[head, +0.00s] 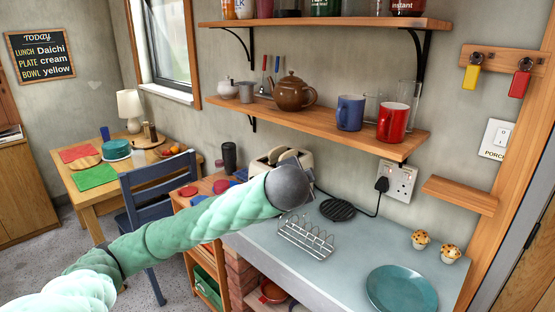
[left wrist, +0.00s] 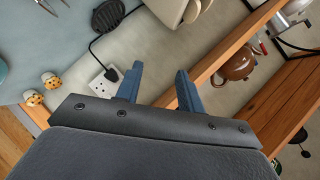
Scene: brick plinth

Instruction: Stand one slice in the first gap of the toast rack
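The wire toast rack (head: 306,238) stands on the grey-blue worktop, and I see no slice in it. The cream toaster (head: 298,160) stands behind it near the wall, partly hidden by my left arm's dark end; part of it shows at the top of the left wrist view (left wrist: 180,8). My right gripper is not in view.
A black trivet (head: 338,210) lies right of the toaster. A teal plate (head: 401,290) and two muffins (head: 420,239) are on the right of the worktop. A wall shelf (head: 330,126) with a teapot (head: 293,92) and mugs overhangs the back. The worktop between rack and plate is clear.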

